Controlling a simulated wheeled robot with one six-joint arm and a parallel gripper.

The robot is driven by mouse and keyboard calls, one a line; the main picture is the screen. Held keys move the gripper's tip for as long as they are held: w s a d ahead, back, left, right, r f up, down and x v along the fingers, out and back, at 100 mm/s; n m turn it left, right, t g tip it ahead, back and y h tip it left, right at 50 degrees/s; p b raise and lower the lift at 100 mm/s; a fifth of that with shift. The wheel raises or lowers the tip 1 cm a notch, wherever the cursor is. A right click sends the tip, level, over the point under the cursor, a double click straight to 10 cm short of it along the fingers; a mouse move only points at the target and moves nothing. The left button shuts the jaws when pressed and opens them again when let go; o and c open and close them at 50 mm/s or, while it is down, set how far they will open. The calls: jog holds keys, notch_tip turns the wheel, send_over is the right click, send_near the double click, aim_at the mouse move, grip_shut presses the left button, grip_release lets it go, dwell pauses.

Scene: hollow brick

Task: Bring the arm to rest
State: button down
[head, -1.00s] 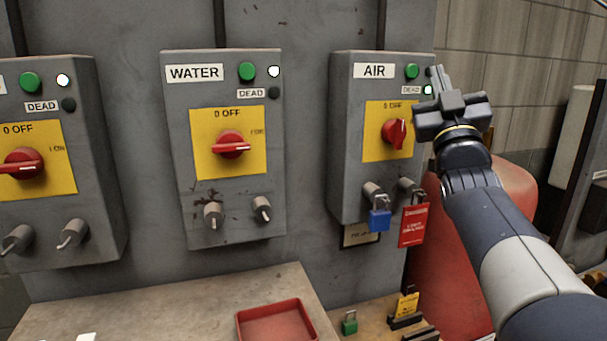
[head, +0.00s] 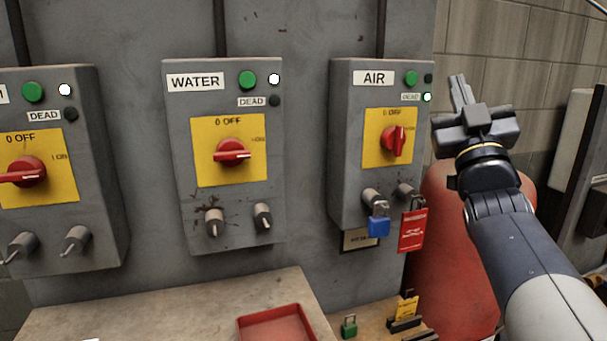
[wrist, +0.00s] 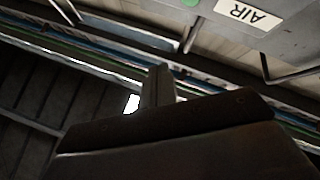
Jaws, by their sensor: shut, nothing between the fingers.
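My gripper (head: 459,90) is raised to the right of the AIR box (head: 350,190) in the head view, fingers pointing up. Its fingers are together with nothing between them. In the wrist view, the shut fingers (wrist: 158,85) point toward the ceiling, and the AIR label (wrist: 248,14) shows upside down at top right. A blue padlock (head: 378,225) and a red tag (head: 411,230) hang below the switch.
The WATER box (head: 180,140) and another box (head: 100,190) stand to the left, their red switches turned sideways. A red tray (head: 275,323) lies on the bench below. A green padlock (head: 349,326) is beside it. A red tank (head: 455,260) stands behind my arm.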

jog(key=s+a+f+m+g+h+b, duration=0.1)
jog(key=f+m+g+b, duration=0.2)
jog(key=f, duration=1.1)
jog(key=a+f+m+g+b, duration=0.1)
jog(key=f+g+b, duration=0.35)
jog(key=f, duration=0.95)
jog(key=s+a+f+m+g+h+b, duration=0.15)
jog(key=f+g, duration=0.45)
jog(key=f, duration=0.8)
jog(key=s+a+f+g+y+b, duration=0.1)
jog(key=s+a+f+g+b, duration=0.1)
jog(key=s+f, duration=0.6)
jog(key=s+a+f+g+y+b, duration=0.2)
jog(key=s+a+f+g, duration=0.3)
jog(key=s+f, duration=0.4)
jog(key=s+a+f+g+y+b, duration=0.2)
jog(key=s+a+f+g+b, duration=0.2)
jog(key=s+f, duration=0.4)
jog(key=shift+s+a+f+g, duration=0.15)
jog(key=shift+s+f+g, duration=0.35)
jog(key=shift+f, duration=2.8)
jog(key=shift+w+m, duration=0.15)
jog(key=shift+m, duration=0.1)
